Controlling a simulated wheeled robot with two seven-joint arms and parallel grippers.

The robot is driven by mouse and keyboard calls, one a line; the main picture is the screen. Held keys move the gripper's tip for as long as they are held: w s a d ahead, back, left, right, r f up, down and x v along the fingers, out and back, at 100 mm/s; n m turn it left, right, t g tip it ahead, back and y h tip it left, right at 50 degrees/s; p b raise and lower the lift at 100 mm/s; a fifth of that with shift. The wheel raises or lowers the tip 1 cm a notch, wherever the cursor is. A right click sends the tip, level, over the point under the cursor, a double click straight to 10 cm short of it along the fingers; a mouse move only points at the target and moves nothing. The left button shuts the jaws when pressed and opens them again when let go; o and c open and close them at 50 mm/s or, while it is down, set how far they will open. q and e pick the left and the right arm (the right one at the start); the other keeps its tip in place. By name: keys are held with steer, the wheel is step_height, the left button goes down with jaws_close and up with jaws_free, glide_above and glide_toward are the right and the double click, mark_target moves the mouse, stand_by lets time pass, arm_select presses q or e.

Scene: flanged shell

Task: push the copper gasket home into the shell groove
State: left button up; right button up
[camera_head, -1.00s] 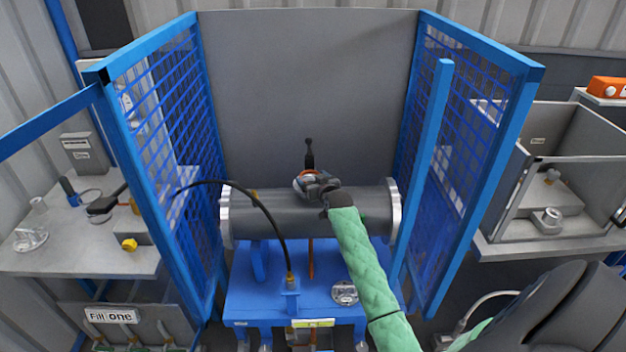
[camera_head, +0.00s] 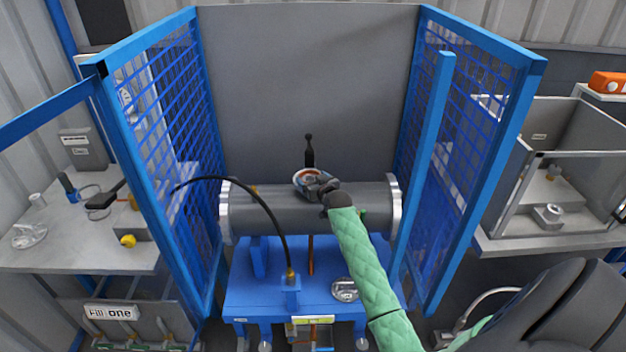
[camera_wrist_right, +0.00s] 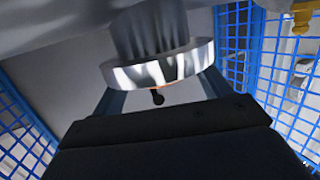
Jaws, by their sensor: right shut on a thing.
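The grey shell (camera_head: 270,212) lies level on a blue stand, with a bright flange at each end. On its top is a short upright neck with a light rim (camera_head: 299,186). The copper gasket (camera_head: 306,176) shows as an orange ring within that rim, partly hidden by my right gripper (camera_head: 320,185). In the right wrist view only a thin copper edge (camera_wrist_right: 158,88) shows along the bright rim (camera_wrist_right: 160,72). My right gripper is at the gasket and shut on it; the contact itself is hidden. How deep the gasket sits cannot be told. My left gripper is not in view.
A black-knobbed post (camera_head: 309,150) stands behind the neck. Blue mesh guards (camera_head: 180,110) flank the shell left and right. A black hose (camera_head: 262,205) arches over the shell's left part. A round clear-and-metal piece (camera_head: 345,290) lies on the blue stand (camera_head: 245,290).

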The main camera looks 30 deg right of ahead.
steer(key=shift+f, duration=0.1)
steer(key=o, duration=1.1)
steer(key=shift+s+f, duration=0.1)
steer(key=shift+o, duration=0.2)
steer(key=shift+s+a+f, duration=0.1)
steer(key=shift+s+f, duration=0.05)
steer(key=shift+s, duration=0.05)
arm_select(q)
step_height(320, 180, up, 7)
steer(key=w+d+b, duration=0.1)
steer(key=b, duration=0.1)
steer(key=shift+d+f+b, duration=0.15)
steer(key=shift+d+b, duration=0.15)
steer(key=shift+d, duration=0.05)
arm_select(e)
steer(key=shift+r+v, duration=0.2)
steer(key=shift+v, duration=1.65)
steer(key=shift+r+v, duration=0.15)
steer(key=shift+v, duration=1.7)
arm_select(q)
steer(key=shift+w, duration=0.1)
